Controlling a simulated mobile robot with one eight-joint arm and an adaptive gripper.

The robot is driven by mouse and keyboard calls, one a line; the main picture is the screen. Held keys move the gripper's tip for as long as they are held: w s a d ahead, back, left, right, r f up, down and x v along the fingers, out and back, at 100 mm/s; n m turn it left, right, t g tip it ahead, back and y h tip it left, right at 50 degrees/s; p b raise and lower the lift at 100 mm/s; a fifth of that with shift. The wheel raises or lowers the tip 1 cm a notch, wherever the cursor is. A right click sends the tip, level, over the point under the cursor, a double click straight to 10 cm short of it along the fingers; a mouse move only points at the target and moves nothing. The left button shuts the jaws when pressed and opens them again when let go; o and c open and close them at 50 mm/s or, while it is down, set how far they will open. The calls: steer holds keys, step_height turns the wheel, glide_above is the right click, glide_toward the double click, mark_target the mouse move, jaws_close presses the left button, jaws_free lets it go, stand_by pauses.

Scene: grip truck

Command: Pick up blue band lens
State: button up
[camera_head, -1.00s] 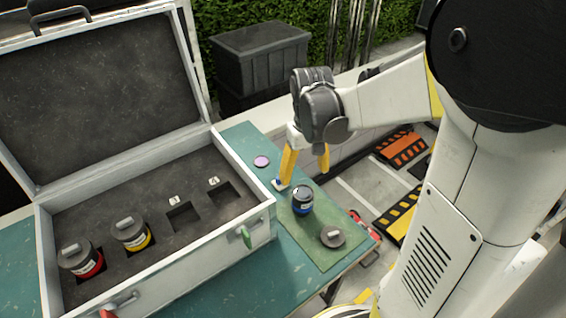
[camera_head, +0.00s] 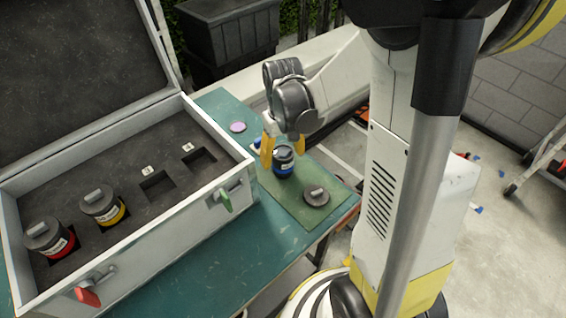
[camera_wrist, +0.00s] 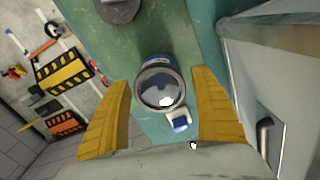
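The blue band lens (camera_head: 284,160) stands upright on the green mat (camera_head: 296,199) on the table. It has a dark top and a blue band. In the wrist view the lens (camera_wrist: 161,84) is seen from above, ahead of and between the yellow fingers. My gripper (camera_head: 279,155) is open and points down, with one finger to the left of the lens and the other partly behind it. In the wrist view the open fingers (camera_wrist: 160,105) straddle the lens with gaps on both sides, and neither visibly touches it.
An open case (camera_head: 140,238) holds a red band lens (camera_head: 50,238) and a yellow band lens (camera_head: 104,205), beside two empty slots. A grey cap (camera_head: 316,195) lies on the mat near the lens. A purple disc (camera_head: 238,127) and a small blue-and-white item (camera_wrist: 179,123) lie nearby.

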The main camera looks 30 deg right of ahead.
steer(key=c, duration=1.2)
steer(key=shift+r, duration=0.15)
